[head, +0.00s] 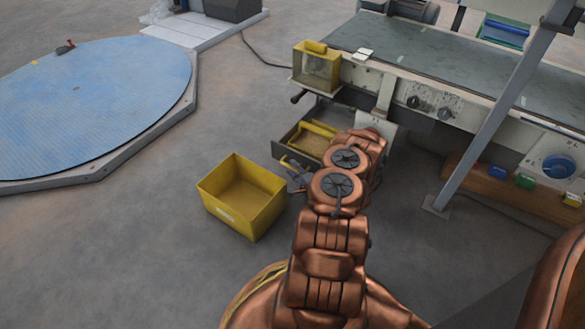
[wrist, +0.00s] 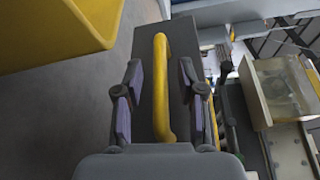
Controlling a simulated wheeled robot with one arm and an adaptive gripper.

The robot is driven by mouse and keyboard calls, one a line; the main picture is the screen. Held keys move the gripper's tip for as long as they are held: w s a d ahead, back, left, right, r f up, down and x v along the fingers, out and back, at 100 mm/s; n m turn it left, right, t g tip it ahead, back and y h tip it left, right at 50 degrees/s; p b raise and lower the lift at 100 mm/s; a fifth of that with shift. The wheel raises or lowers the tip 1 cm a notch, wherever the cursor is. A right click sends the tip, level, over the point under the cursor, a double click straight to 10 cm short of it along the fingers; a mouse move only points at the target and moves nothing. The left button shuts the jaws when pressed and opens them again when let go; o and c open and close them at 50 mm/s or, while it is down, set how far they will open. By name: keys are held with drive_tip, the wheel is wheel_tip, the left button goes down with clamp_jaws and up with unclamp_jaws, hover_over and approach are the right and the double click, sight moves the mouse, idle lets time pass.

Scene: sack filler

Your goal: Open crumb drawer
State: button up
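The crumb drawer (head: 284,148) is a dark grey box under the left end of the conveyor machine in the head view. It stands partly out, and its yellow-edged inside with brown contents shows. In the wrist view its grey front (wrist: 182,38) carries a long yellow handle (wrist: 160,75). My gripper (wrist: 158,92) is open, with one finger on each side of the handle and gaps visible between fingers and handle. In the head view my gripper (head: 297,175) is small and partly hidden by my arm at the drawer's front.
A yellow bin (head: 243,198) stands on the floor just left of my gripper, and it fills the upper left of the wrist view (wrist: 50,32). A clear yellow-framed box (head: 317,68) sits above the drawer. A grey post (head: 500,105) stands at right. Floor left of the bin is clear.

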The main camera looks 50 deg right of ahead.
drive_tip(key=v, duration=1.1)
idle(0.5)
